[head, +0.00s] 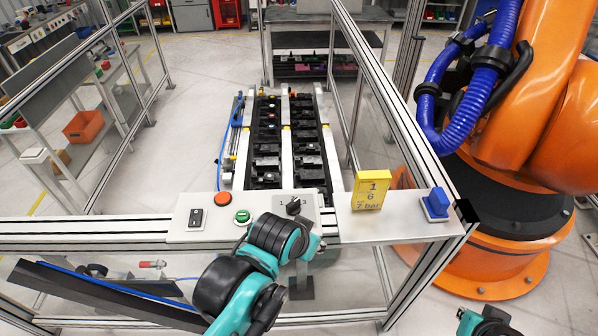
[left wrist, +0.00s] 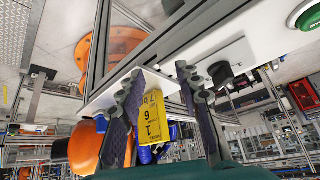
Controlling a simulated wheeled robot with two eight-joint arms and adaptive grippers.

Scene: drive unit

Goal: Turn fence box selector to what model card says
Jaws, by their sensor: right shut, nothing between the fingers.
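The fence box is a white panel (head: 208,236) on the fence rail. Its black selector (head: 293,205) sits on a grey plate with a 1 on the left and a 3 on the right; I cannot tell its exact setting. My right gripper (head: 485,322) is shut, at the bottom edge, partly cut off.
A black switch (head: 195,217), a red-orange button (head: 222,198) and a green button (head: 242,215) lie left of the selector. A blue device (head: 437,203) stands at the panel's right end. An orange robot arm (head: 510,130) rises at the right. Fence posts and glass surround the conveyor.

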